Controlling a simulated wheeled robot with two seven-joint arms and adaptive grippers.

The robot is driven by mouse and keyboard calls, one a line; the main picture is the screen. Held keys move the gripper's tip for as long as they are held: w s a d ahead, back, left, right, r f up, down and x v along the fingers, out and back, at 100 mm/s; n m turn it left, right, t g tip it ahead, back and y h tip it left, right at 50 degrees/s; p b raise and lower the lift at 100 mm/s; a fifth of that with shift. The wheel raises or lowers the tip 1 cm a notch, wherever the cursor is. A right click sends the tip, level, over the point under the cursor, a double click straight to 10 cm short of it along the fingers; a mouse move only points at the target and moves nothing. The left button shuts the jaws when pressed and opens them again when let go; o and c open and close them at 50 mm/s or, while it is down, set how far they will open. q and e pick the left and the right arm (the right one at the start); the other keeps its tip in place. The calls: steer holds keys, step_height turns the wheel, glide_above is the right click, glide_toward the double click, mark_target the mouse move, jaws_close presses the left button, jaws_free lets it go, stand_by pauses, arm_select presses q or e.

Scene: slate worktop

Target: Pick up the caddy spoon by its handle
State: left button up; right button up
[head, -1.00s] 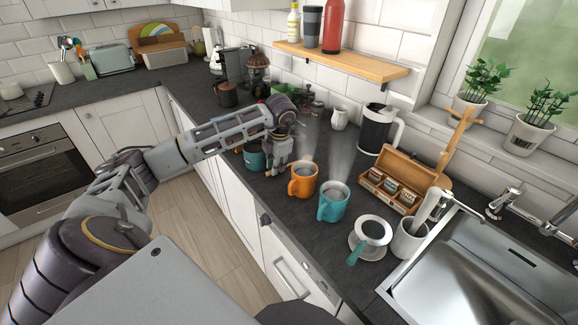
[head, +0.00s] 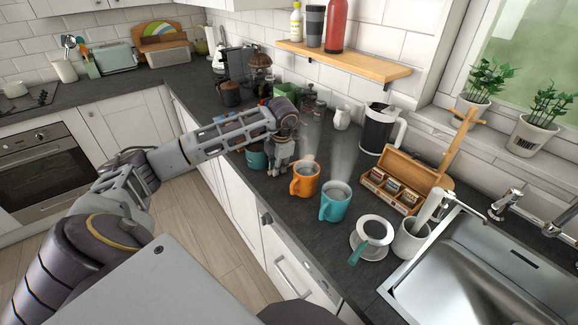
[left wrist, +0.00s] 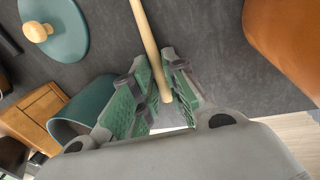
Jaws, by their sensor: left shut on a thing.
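The caddy spoon shows in the left wrist view as a pale wooden handle (left wrist: 148,40). It runs from the top edge down between the fingers, and its rounded end lies toward the palm. The spoon's bowl is out of that view, and I cannot make out the spoon in the head view. My left gripper (head: 280,172) points down over the worktop, just left of the orange mug (head: 305,181). In the left wrist view its green-padded fingers (left wrist: 156,68) are shut on the handle. My right gripper is not in view.
A teal canister (left wrist: 82,108) and a teal lid with a wooden knob (left wrist: 64,28) are close to the left gripper. A teal mug (head: 335,203), a tea box (head: 395,187), a dripper (head: 373,231) and the sink (head: 470,270) are to the right.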

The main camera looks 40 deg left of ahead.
arm_select(q)
steer(key=shift+r, duration=0.1)
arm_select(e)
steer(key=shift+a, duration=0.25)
arm_select(q)
steer(key=shift+r, duration=0.65)
step_height(320, 180, up, 8)
steer(key=shift+r, duration=0.25)
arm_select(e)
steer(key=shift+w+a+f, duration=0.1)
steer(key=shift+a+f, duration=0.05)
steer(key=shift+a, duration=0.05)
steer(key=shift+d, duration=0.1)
